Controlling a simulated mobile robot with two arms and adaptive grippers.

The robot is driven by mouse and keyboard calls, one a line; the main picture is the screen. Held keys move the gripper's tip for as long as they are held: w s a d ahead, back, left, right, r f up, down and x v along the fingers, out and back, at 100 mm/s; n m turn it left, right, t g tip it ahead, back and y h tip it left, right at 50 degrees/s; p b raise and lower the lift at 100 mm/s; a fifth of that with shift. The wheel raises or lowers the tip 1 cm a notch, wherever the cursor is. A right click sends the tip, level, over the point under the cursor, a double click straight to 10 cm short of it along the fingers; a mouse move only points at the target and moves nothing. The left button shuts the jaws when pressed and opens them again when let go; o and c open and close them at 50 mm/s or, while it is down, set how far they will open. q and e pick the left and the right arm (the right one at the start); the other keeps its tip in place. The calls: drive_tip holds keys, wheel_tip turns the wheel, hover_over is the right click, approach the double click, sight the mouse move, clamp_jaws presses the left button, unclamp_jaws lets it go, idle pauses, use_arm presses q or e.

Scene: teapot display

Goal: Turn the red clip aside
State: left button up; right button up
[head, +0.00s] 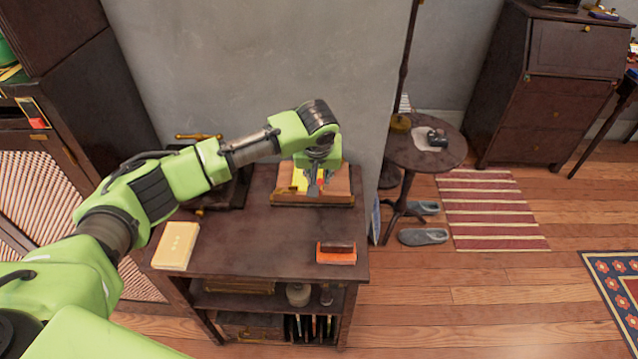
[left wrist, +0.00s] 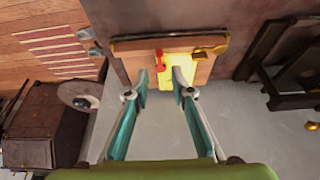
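The red clip (left wrist: 160,61) shows in the left wrist view at the edge of a wooden board (left wrist: 136,56), beside a yellow sheet (left wrist: 170,82). A brass clip (left wrist: 211,52) sits at the same edge to the right. My left gripper (left wrist: 160,74) is open and empty, with its fingertips spread on either side of the clip's line and just short of it. In the head view my left gripper (head: 318,182) points down over the board (head: 340,183) and hides most of the clip. My right gripper is not in view.
The board lies at the back of a dark table (head: 265,225). A cream box (head: 176,246) lies at the table's left and an orange-based object (head: 336,254) at its front right. The middle of the table is clear. A round side table (head: 400,152) stands to the right.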

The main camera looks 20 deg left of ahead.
use_arm(q)
drive_tip(key=x, duration=0.6)
clamp_jaws()
